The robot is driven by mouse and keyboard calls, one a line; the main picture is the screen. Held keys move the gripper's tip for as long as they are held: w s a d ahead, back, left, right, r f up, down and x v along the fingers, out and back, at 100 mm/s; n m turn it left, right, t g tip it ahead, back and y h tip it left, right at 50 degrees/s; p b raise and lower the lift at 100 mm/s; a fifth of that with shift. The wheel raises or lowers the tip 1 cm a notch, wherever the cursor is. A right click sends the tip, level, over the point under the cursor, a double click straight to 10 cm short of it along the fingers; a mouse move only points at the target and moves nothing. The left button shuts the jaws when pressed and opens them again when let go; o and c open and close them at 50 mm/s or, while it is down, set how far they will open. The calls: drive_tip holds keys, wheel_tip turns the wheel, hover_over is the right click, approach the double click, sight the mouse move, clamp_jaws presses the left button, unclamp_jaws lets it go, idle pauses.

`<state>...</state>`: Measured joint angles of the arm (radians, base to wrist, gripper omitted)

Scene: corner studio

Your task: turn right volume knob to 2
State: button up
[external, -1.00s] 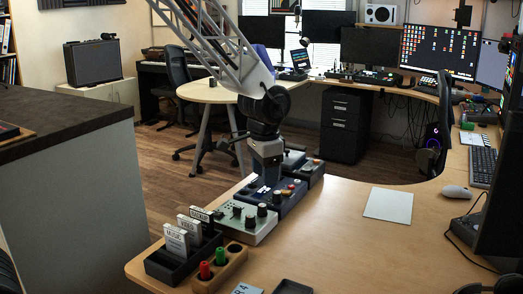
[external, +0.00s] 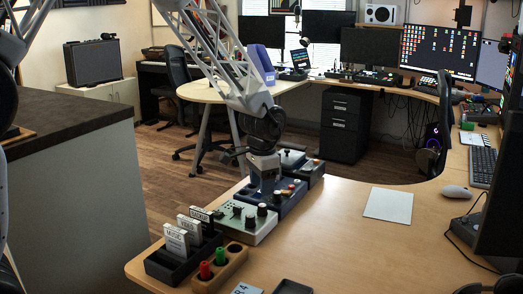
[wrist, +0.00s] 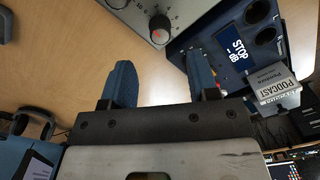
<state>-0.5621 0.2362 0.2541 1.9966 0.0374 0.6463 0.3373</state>
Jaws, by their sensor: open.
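A grey control panel (external: 243,226) with several dark knobs sits near the desk's left edge in the external view. In the wrist view, the panel (wrist: 138,12) is cut off at the top. My gripper (wrist: 163,75) is open and empty, with blue fingers. The knob lies beyond the fingertips, apart from them. In the external view my gripper (external: 266,183) is behind the panel, over the dark blue box.
The dark blue box (external: 287,203) adjoins the panel. In the wrist view it has a STOP display (wrist: 236,46), and a PODCAST block (wrist: 276,86) sits at it. A black rack (external: 170,266) and a wooden peg holder (external: 233,262) stand in front. Desk space to the right is mostly clear.

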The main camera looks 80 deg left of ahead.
sight(262, 205)
drive_tip(key=shift+a+f, duration=0.1)
drive_tip(key=shift+f, duration=3.65)
drive_tip(key=c, duration=0.9)
drive_tip(key=shift+c, duration=0.2)
drive_tip(key=shift+m, duration=3.2)
